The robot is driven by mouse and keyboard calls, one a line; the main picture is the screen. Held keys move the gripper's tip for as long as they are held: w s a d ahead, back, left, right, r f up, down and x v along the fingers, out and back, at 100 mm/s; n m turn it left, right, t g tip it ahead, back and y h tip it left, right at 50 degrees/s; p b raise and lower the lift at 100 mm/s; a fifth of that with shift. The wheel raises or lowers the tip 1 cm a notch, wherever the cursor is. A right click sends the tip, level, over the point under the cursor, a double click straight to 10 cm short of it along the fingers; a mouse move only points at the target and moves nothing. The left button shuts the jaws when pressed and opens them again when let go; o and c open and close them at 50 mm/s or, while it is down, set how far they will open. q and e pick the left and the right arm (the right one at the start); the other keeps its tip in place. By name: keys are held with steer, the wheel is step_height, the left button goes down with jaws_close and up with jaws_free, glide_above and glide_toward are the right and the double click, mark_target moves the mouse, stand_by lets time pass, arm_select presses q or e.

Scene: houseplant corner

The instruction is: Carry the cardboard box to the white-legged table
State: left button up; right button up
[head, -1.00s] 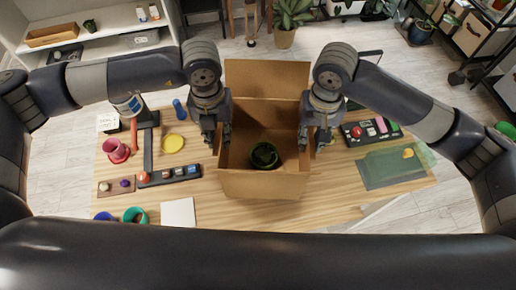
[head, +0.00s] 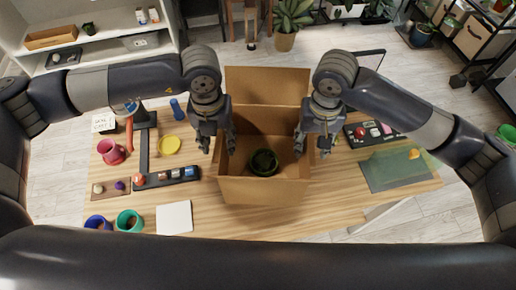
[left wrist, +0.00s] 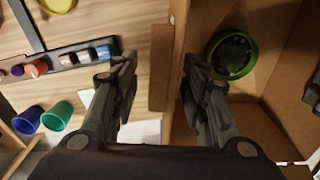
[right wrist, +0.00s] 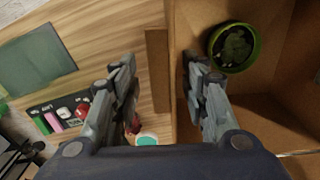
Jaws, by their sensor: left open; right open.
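The open cardboard box (head: 262,192) stands on the wooden table (head: 330,207), with its back flap raised. A dark green round pot (head: 264,162) sits inside it; the pot also shows in the left wrist view (left wrist: 232,55) and the right wrist view (right wrist: 233,47). My left gripper (head: 218,150) is open, its fingers on either side of the box's left wall. My right gripper (head: 311,154) is open, its fingers on either side of the right wall. In both wrist views the wall's edge lies between the fingers, with gaps visible.
Left of the box are a black tray (head: 157,181), a yellow disc (head: 169,145), a pink cup (head: 112,152) and a green cup (head: 130,221). Right are a dark case (head: 366,134) and a green mat (head: 385,173). A white shelf (head: 110,47) stands behind left. Floor shows behind the table.

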steer(key=shift+r, duration=0.1)
arm_select(q)
step_height(320, 180, up, 12)
arm_select(e)
step_height(320, 180, up, 12)
stand_by(0.6)
stand_by(0.4)
